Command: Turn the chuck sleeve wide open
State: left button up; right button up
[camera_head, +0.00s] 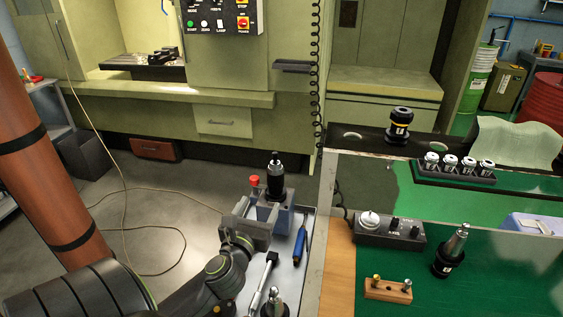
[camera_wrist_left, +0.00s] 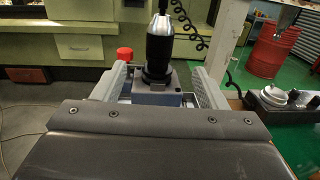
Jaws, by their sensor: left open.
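A black chuck with a silver tip (camera_head: 275,178) stands upright in a grey-blue holding block (camera_head: 285,218) on the cart tray. The black sleeve (camera_wrist_left: 160,48) shows in the left wrist view, straight ahead, with the holding block (camera_wrist_left: 158,96) beneath it. My left gripper (camera_head: 256,209) is open just in front of the block. In the left wrist view its two fingers flank the block's image, left and right, and the sleeve rises above them. I cannot tell whether a finger touches the block. My right gripper is not in view.
A red knob (camera_head: 254,181) sits beside the chuck. A blue-handled screwdriver (camera_head: 299,246), a small hammer-like tool (camera_head: 264,275) and another toolholder (camera_head: 274,303) lie or stand on the tray. A control box (camera_head: 388,231), a wooden block (camera_head: 388,289) and a black toolholder (camera_head: 448,252) are to the right.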

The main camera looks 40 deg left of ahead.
aim_at(277, 169)
pick_arm(q)
jog(key=p+x, duration=0.2)
jog(key=x, duration=1.3)
jog(key=shift+w+a+r, duration=0.15)
jog(key=shift+w, duration=0.05)
jog(key=shift+w+a, duration=0.2)
jog(key=shift+w, duration=0.3)
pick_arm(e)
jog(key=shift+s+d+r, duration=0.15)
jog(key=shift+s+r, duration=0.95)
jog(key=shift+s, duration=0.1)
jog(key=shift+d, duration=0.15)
pick_arm(q)
jog(key=c, duration=1)
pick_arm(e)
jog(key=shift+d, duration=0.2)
